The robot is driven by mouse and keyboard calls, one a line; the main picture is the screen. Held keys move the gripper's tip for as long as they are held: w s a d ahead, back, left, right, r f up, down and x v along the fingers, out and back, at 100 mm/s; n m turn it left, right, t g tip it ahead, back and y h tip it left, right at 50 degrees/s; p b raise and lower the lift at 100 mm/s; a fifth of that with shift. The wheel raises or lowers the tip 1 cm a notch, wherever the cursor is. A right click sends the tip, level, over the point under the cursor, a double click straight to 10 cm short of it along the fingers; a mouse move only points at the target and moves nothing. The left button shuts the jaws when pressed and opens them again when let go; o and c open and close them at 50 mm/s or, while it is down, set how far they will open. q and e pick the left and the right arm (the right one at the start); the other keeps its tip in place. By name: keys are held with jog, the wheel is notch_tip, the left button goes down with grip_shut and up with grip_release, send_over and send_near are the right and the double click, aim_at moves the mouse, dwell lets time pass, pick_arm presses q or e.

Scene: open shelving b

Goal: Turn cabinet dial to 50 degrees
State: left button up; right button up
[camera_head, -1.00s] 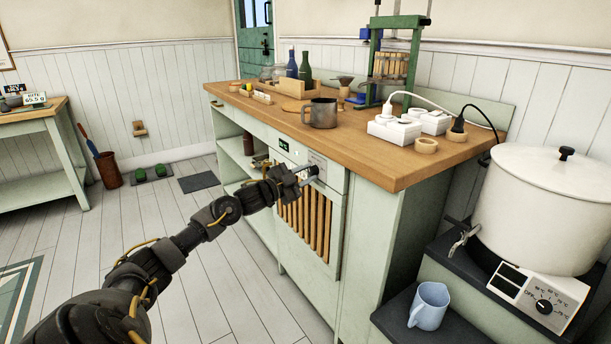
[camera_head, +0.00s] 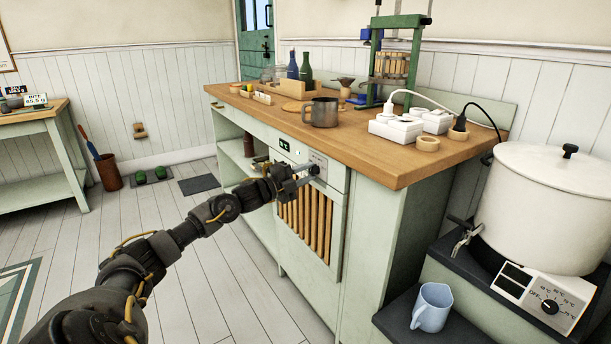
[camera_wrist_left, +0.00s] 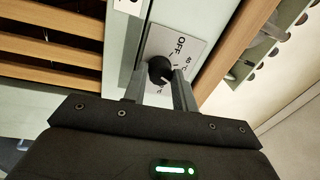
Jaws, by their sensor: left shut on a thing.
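The cabinet dial is a round black knob (camera_head: 314,170) on a light plate at the top right of the slatted cabinet front. In the left wrist view the knob (camera_wrist_left: 160,70) sits on a plate (camera_wrist_left: 184,50) marked OFF and 40 °C, with other marks partly hidden. A pale mark on the knob points toward the lower right of that view, away from OFF. My left gripper (camera_head: 304,174) reaches the dial, with one finger on each side of the knob, shut on it. It also shows in the left wrist view (camera_wrist_left: 160,82). My right gripper is out of view.
A small lit display (camera_head: 284,145) is left of the dial. The wooden countertop (camera_head: 390,163) overhangs just above and holds a metal mug (camera_head: 322,113) and white power blocks (camera_head: 396,129). A white pot (camera_head: 548,205) with its own dial stands at the right. Open floor lies left.

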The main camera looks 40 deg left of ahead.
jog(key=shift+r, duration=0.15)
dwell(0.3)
pick_arm(q)
jog(key=o, duration=1)
jog(key=shift+c, duration=0.2)
jog(key=shift+s+a+f, duration=0.15)
jog(key=shift+s+a, duration=0.05)
jog(key=shift+s, duration=0.35)
jog(key=r+p+v, duration=0.1)
jog(key=v, duration=0.8)
jog(key=shift+s+f, duration=0.3)
jog(key=shift+f, duration=0.15)
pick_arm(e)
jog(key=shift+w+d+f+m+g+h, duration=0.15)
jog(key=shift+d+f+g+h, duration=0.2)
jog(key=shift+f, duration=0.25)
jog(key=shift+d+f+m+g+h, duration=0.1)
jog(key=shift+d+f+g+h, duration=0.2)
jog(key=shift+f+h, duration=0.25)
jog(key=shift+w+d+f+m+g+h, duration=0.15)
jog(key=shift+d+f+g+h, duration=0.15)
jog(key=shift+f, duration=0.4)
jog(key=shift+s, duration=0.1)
